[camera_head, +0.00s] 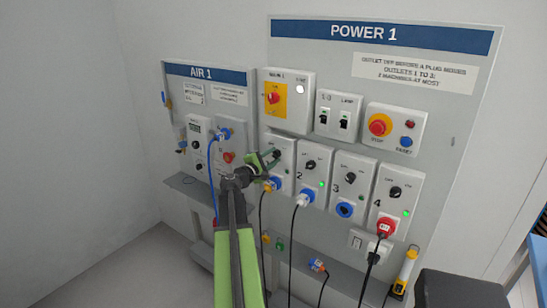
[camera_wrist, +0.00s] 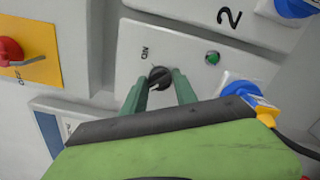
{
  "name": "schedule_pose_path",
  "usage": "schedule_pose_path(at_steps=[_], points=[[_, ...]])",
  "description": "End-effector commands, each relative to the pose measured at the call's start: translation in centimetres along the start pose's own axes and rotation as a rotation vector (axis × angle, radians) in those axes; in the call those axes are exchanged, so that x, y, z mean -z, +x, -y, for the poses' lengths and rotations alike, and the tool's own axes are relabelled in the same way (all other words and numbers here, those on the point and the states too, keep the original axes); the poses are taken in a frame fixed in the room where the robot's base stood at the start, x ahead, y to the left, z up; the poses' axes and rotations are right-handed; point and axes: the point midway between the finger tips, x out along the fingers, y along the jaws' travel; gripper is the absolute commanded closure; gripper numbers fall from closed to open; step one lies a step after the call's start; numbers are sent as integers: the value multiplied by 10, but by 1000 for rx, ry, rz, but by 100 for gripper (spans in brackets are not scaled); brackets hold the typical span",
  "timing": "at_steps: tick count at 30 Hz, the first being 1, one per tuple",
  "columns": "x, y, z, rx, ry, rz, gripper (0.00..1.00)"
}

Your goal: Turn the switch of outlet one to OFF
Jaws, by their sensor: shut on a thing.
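The switch of outlet one (camera_wrist: 159,76) is a black rotary knob on a grey-white box (camera_wrist: 190,55), with the word ON beside it. My gripper (camera_wrist: 160,86) has its two green fingers closed around the knob in the wrist view. In the head view my gripper (camera_head: 272,160) reaches the leftmost outlet box (camera_head: 285,178) and partly covers it. A blue plug (camera_wrist: 240,90) with a yellow part sits in the outlet's socket. The OFF marking is hidden or too small to read.
Outlets 2 (camera_head: 312,178), 3 (camera_head: 348,184) and 4 (camera_head: 396,200) stand to the right, with cables hanging from 2 and 4. A main switch (camera_head: 273,97) is above, and an emergency stop (camera_head: 380,124) is at upper right. A shelf (camera_head: 290,252) runs below.

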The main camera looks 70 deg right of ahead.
Motion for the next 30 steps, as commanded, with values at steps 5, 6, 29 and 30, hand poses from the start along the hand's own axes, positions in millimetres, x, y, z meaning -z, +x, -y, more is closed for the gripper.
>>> schedule_pose_path(at_steps=[5,6,29,30], points=[[0,0,2,5,3,-1,100],[0,0,2,5,4,-1,100],[-2,-40,2,1,2,-2,46],[-3,-52,2,1,2,-2,46]])
